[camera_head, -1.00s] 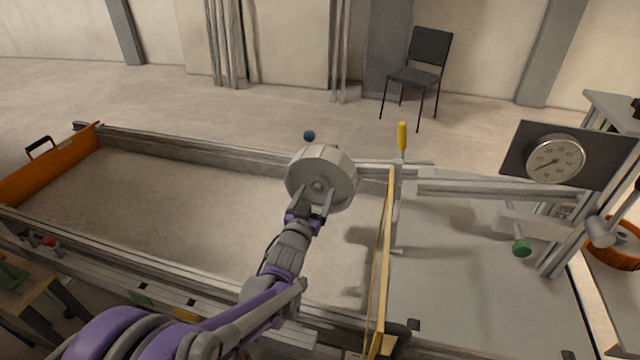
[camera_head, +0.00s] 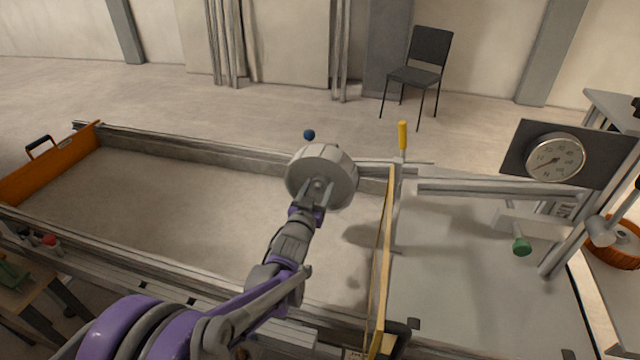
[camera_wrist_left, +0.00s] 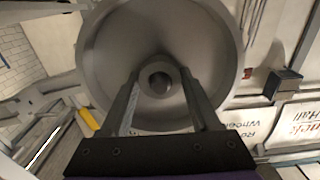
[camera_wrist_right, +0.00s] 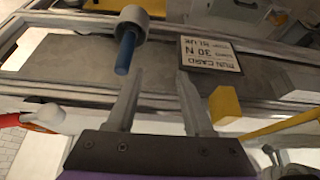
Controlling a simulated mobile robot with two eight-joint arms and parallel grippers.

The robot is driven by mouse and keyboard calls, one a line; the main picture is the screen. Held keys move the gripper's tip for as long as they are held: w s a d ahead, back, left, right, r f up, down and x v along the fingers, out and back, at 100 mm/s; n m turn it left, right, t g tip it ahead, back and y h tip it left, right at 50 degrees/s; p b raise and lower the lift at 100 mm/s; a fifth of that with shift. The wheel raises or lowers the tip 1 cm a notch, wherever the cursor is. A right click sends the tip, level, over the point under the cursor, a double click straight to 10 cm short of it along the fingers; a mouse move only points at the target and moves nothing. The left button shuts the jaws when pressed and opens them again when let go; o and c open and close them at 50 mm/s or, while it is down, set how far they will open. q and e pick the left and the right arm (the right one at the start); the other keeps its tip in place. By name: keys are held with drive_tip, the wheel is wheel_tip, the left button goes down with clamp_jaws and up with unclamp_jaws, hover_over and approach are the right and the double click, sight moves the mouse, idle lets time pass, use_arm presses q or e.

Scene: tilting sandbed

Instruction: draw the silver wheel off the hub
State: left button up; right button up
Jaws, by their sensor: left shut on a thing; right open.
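The silver wheel (camera_head: 303,166) stands near the far rail of the sandbed, its round face toward me. My left gripper (camera_head: 319,188) reaches up to the middle of that face. In the left wrist view the wheel (camera_wrist_left: 108,60) fills the upper middle, and the fingers of my left gripper (camera_wrist_left: 160,88) are shut on the short round boss at its centre. The hub behind the wheel is hidden. My right gripper (camera_wrist_right: 157,82) shows only in the right wrist view, open with nothing between its fingers.
The sandbed (camera_head: 150,215) holds flat pale sand. A yellow-edged panel (camera_head: 383,270) stands right of the wheel. A dial gauge (camera_head: 555,158) and a green knob (camera_head: 521,247) are at the right. A blue-handled part (camera_wrist_right: 126,50) and a card (camera_wrist_right: 210,54) lie beyond my right gripper.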

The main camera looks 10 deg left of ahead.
use_arm(q)
drive_tip(key=shift+r, duration=0.1)
clamp_jaws()
drive_tip(key=shift+s, duration=0.1)
idle(0.3)
drive_tip(key=shift+s, duration=1.5)
drive_tip(key=shift+s+b, duration=0.2)
drive_tip(key=shift+b, duration=0.1)
drive_tip(key=shift+s+a, duration=0.1)
drive_tip(key=shift+s, duration=1.3)
drive_tip(key=shift+s, duration=0.15)
drive_tip(key=s, duration=0.3)
